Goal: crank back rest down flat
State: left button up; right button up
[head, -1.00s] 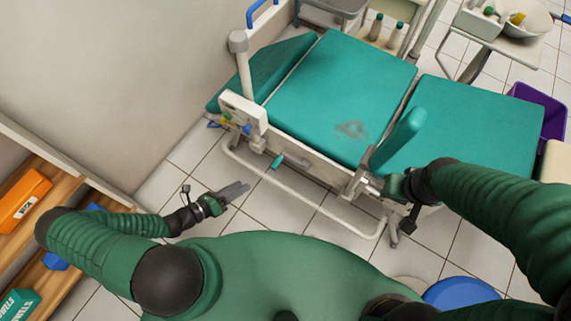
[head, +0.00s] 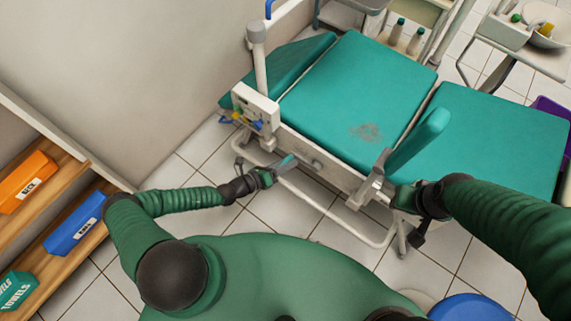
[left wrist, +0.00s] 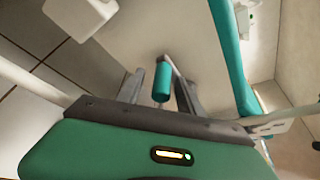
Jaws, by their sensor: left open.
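The teal dental chair has a flat seat section (head: 345,95) and a back rest (head: 280,70) at its left end by the wall. The crank handle (head: 286,162) is a small teal grip low on the chair's near side. It also shows as a teal cylinder in the left wrist view (left wrist: 162,82). My left gripper (head: 274,170) is at the handle, with its open fingers on either side of the grip in the left wrist view (left wrist: 160,92). Contact cannot be told. My right gripper (head: 398,197) is at the near side by the armrest; its fingers are hidden.
A white control panel (head: 256,112) with coloured knobs sits above the handle. A pale tube frame (head: 345,230) runs low along the chair. Shelves with boxes (head: 75,222) stand at left. A blue round thing (head: 470,307) is at the bottom right.

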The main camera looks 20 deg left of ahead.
pick_arm(q)
grip_shut()
jog(key=shift+a, duration=0.1)
dwell(1.3)
